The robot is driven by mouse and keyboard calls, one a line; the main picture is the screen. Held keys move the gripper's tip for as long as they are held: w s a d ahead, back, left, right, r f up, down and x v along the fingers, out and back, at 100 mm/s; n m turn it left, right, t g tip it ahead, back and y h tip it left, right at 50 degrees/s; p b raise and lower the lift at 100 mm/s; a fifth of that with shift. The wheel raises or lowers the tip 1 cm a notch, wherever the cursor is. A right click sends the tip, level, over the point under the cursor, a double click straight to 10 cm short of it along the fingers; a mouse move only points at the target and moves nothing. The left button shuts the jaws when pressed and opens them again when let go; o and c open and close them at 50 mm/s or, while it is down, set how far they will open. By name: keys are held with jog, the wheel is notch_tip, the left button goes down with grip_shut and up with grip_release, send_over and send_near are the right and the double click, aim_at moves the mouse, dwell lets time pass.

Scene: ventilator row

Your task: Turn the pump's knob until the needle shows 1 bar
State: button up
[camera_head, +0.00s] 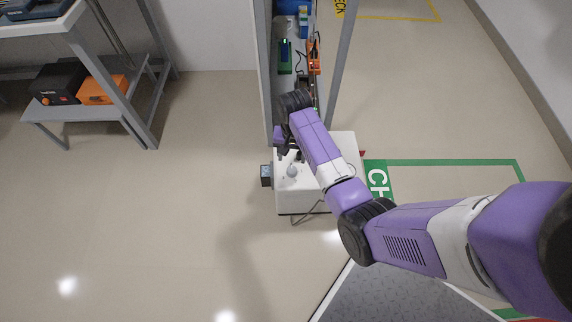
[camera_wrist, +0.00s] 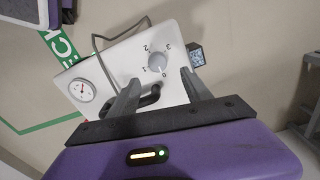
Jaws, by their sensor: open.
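The pump is a white box (camera_head: 290,202) on the floor beside the shelf unit, partly hidden by my arm in the head view. Its white panel (camera_wrist: 185,92) fills the middle of the wrist view. The grey knob (camera_wrist: 157,62) sits on the panel with numbers around it; it also shows in the head view (camera_head: 292,171). The round gauge (camera_wrist: 82,90) with a red needle is at the panel's left; its reading is too small to tell. My gripper (camera_wrist: 161,82) is open, its two fingers apart on either side of the knob's lower area. Whether they touch anything is unclear.
A black curved handle (camera_wrist: 150,97) lies between the fingers below the knob. A small dark box (camera_wrist: 196,55) is beside the panel, and a grey cable (camera_wrist: 95,42) runs at its upper left. A shelf unit (camera_head: 345,50) stands close behind the pump. Floor at left is clear.

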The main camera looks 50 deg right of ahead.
aim_at(292, 170)
jog(key=shift+s+a+f, duration=0.15)
jog(key=shift+s, duration=0.15)
notch_tip(292, 170, down, 7)
jog(key=b, duration=0.3)
jog(key=shift+w+f, duration=0.1)
jog(key=shift+f, duration=0.1)
grip_shut()
jog(key=shift+r+m, duration=0.1)
jog(key=shift+m, duration=0.2)
jog(key=shift+m+p, duration=1.9)
jog(key=shift+m, duration=0.7)
